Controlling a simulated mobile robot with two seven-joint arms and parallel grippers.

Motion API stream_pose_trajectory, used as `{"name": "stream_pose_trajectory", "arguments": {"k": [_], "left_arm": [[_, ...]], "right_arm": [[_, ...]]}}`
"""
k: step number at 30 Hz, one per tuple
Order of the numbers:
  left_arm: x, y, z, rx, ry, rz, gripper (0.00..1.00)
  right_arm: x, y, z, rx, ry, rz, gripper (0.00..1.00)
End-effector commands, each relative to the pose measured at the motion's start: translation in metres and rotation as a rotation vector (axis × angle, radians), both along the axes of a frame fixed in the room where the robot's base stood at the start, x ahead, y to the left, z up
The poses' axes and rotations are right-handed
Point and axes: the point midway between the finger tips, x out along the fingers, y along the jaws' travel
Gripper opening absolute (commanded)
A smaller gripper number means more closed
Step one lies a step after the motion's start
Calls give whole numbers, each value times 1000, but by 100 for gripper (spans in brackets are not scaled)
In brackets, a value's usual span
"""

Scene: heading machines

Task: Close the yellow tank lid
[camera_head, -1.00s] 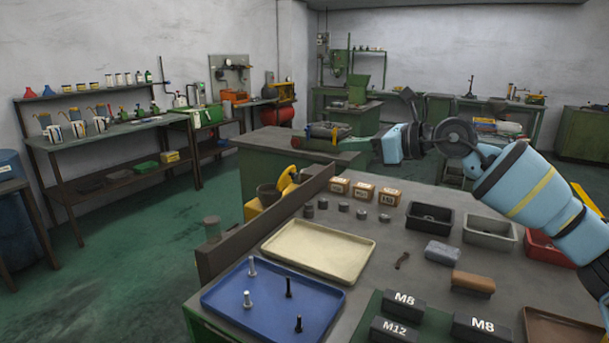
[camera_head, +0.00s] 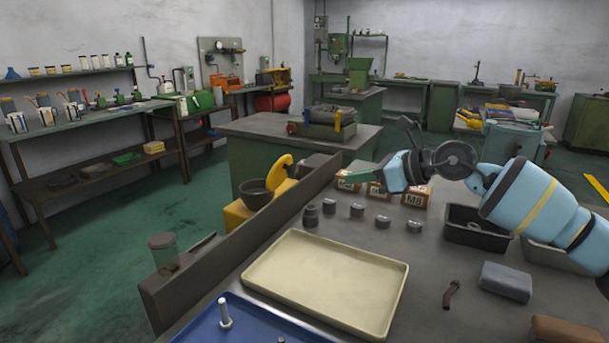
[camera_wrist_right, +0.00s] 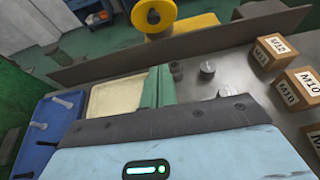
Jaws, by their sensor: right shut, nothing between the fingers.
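The yellow tank (camera_head: 240,216) stands beyond the bench's raised dark edge board in the head view. Its curved yellow lid (camera_head: 280,172) stands up, tilted open, beside a dark round bowl-like opening (camera_head: 257,194). In the right wrist view the yellow tank (camera_wrist_right: 190,24) is at the top, with a round yellow part facing the camera. My right gripper (camera_head: 347,180) reaches in from the right over the bench, to the right of the lid and apart from it. Its green fingers (camera_wrist_right: 160,72) are together and empty in the wrist view. My left gripper is not in view.
The dark edge board (camera_head: 240,235) runs between the bench top and the tank. A cream tray (camera_head: 325,280), a blue tray (camera_head: 240,325), small metal cylinders and labelled boxes (camera_head: 414,199) are on the bench. A green workbench (camera_head: 260,130) stands behind the tank.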

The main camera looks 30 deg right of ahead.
Motion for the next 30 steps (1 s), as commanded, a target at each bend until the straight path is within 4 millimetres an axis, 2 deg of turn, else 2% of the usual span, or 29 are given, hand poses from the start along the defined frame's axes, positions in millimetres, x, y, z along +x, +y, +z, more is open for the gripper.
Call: {"name": "stream_pose_trajectory", "arguments": {"k": [7,11,26,30], "left_arm": [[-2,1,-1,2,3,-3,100],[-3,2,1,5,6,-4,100],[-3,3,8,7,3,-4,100],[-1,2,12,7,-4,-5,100]], "right_arm": [[2,1,0,1,-2,1,0],[10,6,-3,3,-2,0,0],[82,47,-36,2,-1,1,0],[99,56,-25,1,-5,2,0]]}}
